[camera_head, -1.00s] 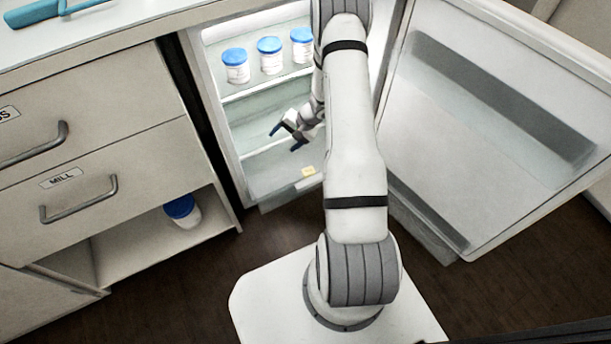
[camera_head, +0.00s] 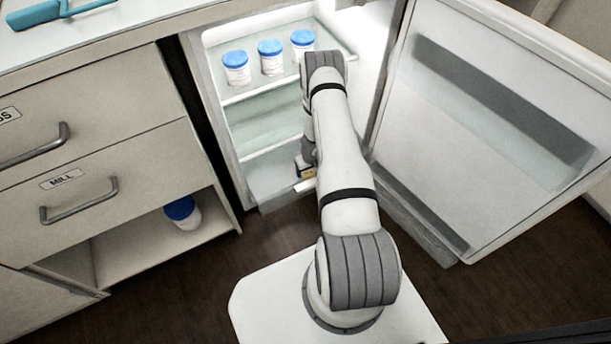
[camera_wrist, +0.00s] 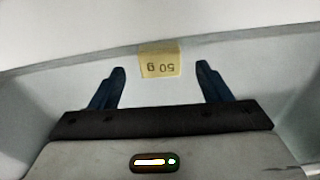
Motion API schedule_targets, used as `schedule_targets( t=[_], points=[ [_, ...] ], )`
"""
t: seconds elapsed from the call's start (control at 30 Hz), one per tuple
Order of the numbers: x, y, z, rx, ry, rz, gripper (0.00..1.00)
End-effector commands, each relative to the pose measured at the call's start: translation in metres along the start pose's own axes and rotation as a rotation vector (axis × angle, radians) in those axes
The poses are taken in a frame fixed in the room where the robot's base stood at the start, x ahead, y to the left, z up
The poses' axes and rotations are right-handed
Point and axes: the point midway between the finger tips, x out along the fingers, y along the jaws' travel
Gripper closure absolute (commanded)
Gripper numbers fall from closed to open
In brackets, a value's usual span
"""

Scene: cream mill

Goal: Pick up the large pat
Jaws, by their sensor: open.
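The pat is a small pale yellow block (camera_wrist: 160,63) marked "50 g", which reads upside down in the wrist view. It lies on the fridge's low inner surface, and a bit of yellow shows beside my arm in the head view (camera_head: 308,173). My gripper (camera_wrist: 160,69) is open, with its two dark blue fingers apart. The pat shows in the gap between the fingertips, with space on both sides, and no finger appears to touch it. In the head view my arm hides most of the gripper.
The fridge (camera_head: 250,178) stands open, its door (camera_head: 480,130) swung to the right. Several white jars with blue lids, one of them a jar (camera_head: 236,67) at the left, stand on its upper shelf above my gripper. A drawer unit (camera_head: 100,150) is on the left.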

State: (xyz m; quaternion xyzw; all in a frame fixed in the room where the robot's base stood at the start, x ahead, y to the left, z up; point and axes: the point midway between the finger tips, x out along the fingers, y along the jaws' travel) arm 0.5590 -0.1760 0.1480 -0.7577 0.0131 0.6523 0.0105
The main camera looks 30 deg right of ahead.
Motion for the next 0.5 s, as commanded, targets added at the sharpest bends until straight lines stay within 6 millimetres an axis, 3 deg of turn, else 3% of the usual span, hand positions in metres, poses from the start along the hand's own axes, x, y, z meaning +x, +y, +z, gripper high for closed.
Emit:
schedule_targets(
  t=[0.17, 0.43, 0.5],
  points=[
    [0.022, 0.0, 0.0, 0.002, 0.002, 0.001, 0.29],
    [0.024, 0.0, 0.0, 0.002, 0.002, 0.001, 0.29],
    [0.024, 0.001, 0.001, 0.003, 0.002, 0.001, 0.34]
  ],
)
